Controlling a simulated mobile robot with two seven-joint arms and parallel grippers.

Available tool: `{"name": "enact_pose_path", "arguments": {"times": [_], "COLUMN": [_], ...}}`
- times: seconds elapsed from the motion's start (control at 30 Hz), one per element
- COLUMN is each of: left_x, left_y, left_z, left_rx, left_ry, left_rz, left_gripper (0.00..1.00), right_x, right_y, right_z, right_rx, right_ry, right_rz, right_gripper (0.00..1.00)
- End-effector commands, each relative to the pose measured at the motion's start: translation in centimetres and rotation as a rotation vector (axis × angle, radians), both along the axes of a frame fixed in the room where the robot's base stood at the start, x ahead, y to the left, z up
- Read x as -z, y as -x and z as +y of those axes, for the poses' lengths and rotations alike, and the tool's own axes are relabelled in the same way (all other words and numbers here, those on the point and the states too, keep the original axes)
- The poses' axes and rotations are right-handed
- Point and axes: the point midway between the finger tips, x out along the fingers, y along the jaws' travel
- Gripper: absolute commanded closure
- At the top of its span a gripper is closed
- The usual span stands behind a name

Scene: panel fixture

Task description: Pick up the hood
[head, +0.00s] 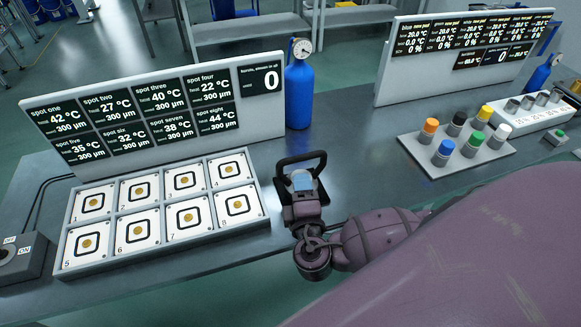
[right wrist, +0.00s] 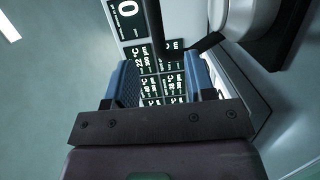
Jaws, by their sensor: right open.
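My right gripper (head: 301,177) is over the table just right of the spot tray, low in front of the blue cylinder. In the right wrist view its two blue fingers (right wrist: 160,78) stand apart. A black looped bar (head: 300,157) shows at the gripper's far end; in the right wrist view a black bar (right wrist: 154,28) crosses between or beyond the fingers. A pale round part (right wrist: 246,14) with a black block shows at upper right there. I cannot tell for sure whether these belong to the hood. Contact is unclear. My left gripper is not in view.
A spot tray (head: 64,247) with several numbered pads lies left, a display board (head: 258,112) behind it. The blue cylinder (head: 299,95) with a gauge stands behind my gripper. A grey block (head: 432,165) with coloured knobs is right. Table between is mostly clear.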

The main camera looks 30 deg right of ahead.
Motion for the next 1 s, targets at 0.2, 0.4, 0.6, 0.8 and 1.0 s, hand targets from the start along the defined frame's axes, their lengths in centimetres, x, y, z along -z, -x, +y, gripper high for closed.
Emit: {"name": "enact_pose_path", "arguments": {"times": [0.2,0.4,0.6,0.8,1.0], "left_x": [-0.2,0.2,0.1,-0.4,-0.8], "left_y": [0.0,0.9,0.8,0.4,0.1], "left_z": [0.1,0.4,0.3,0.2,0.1], "left_rx": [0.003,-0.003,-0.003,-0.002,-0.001], "left_ry": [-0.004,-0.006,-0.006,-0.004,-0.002], "left_rz": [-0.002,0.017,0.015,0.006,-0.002], "left_gripper": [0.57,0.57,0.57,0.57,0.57], "right_x": [-0.3,-0.2,-0.2,-0.2,-0.1], "right_y": [-0.6,-3.2,-4.6,-6.0,-8.2], "right_z": [-1.2,-2.5,-3.3,-4.1,-5.3], "right_rx": [0.044,0.043,0.043,0.043,0.042], "right_ry": [-0.007,-0.008,-0.01,-0.008,-0.008], "right_rz": [-0.021,-0.021,-0.018,-0.019,-0.019], "right_gripper": [0.5,0.5,0.5,0.5,0.5]}}
